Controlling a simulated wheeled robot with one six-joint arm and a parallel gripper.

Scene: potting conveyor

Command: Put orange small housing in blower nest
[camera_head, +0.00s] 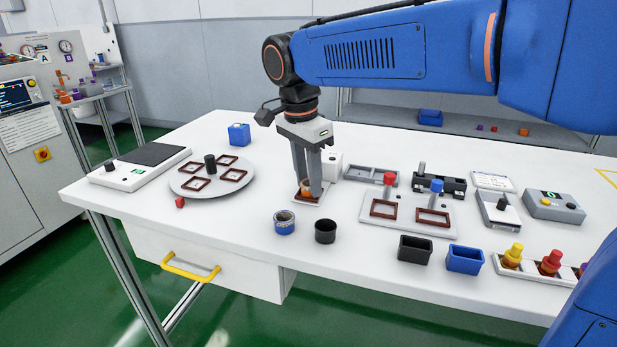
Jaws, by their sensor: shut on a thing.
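My gripper (308,188) points straight down over the white table. It is shut on a small orange housing (306,186), of which only a part shows between the fingers. The housing is at a small white plate with a reddish-brown rim (300,200), which looks like the blower nest, in front of a white box (331,165). The fingers hide much of the nest. I cannot tell whether the housing rests fully inside it or is just above it.
A blue-rimmed cup (284,222) and a black cup (325,231) stand in front of my gripper. A round plate with brown frames (212,190) lies left. A fixture with red and blue knobs (408,225) stands right. Black (415,249) and blue (464,260) bins are near the front edge.

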